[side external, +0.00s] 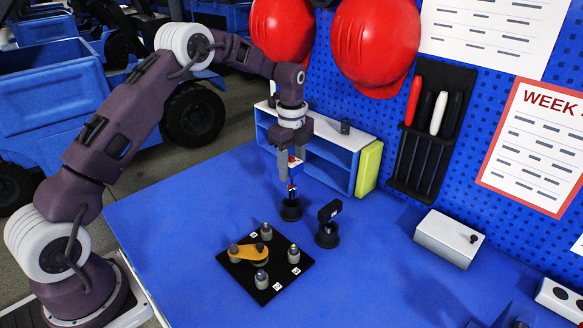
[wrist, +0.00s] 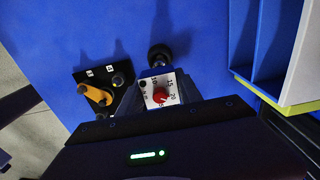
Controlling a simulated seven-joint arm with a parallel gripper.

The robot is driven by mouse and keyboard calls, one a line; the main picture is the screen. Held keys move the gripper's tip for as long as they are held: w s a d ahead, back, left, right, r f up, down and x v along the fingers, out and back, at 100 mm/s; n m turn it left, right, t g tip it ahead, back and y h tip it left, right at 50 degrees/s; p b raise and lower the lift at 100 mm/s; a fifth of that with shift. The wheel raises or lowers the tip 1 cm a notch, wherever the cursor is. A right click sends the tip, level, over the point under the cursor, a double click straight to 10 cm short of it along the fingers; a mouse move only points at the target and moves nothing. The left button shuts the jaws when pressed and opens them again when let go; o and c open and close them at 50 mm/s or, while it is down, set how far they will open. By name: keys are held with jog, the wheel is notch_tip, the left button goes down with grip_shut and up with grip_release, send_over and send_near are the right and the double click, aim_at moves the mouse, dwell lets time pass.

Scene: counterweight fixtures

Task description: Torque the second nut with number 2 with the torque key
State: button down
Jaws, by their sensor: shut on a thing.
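My gripper (side external: 290,172) points down over the table and is shut on the torque key (side external: 292,189). The key is upright over a round black holder (side external: 291,211); I cannot tell whether its tip is still inside. In the wrist view the key shows a white dial face (wrist: 151,86) with a red knob (wrist: 161,95) and numbers. A black plate (side external: 233,267) lies front left of the key, with several grey nut posts, one of them a post (side external: 262,279) at the front. White number labels sit beside the posts, too small to read surely. An orange arm (side external: 249,252) lies across the plate's left side.
A second black tool (side external: 329,212) stands in its own holder just right of the key. A blue and white shelf (side external: 335,158) is close behind my gripper. A white box (side external: 445,240) stands at the right. The blue table (side external: 180,220) is clear at left.

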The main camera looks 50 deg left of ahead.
jog(key=shift+s+d+r, duration=0.2)
jog(key=shift+d, duration=0.1)
jog(key=s+d+r+n, duration=0.3)
jog(key=s+d+n, duration=0.25)
jog(key=s, duration=0.55)
jog(key=s+d+r+n, duration=0.2)
jog(key=s+d+n, duration=0.3)
jog(key=s, duration=0.5)
jog(key=shift+m, duration=0.45)
jog(key=shift+d+f, duration=0.25)
jog(key=shift+f, duration=0.55)
jog(key=shift+d+f, duration=0.2)
jog(key=shift+f, duration=0.6)
jog(key=shift+d+f, duration=0.25)
jog(key=shift+f, duration=0.55)
jog(key=shift+f, duration=1.55)
jog(key=m, duration=0.6)
jog(key=shift+m, duration=0.4)
